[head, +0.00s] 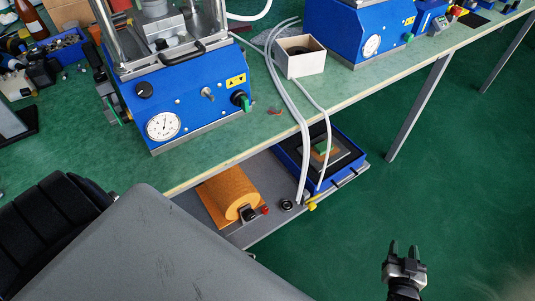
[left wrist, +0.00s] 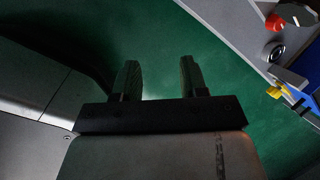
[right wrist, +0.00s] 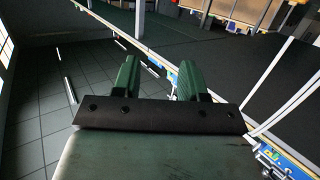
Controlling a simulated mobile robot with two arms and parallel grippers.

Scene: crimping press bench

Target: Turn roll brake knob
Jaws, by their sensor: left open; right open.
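The orange roll (head: 227,192) lies on the grey lower shelf under the bench. At its front end is a black knob-like part (head: 249,214), with a small red knob (head: 265,210) beside it; I cannot tell for certain which is the brake knob. The red knob also shows at the upper right of the left wrist view (left wrist: 275,22). My left gripper (left wrist: 159,66) is open and empty over the green floor, apart from the shelf; it is hidden in the head view. My right gripper (head: 404,247) is open and empty over the floor, right of the shelf.
A black round fitting (head: 287,205) and a yellow part (head: 311,204) sit near the shelf's front edge. A blue tray (head: 346,184) stands on the shelf's right. White hoses (head: 296,110) hang down before it. A blue press (head: 190,105) stands on the bench. The floor at right is clear.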

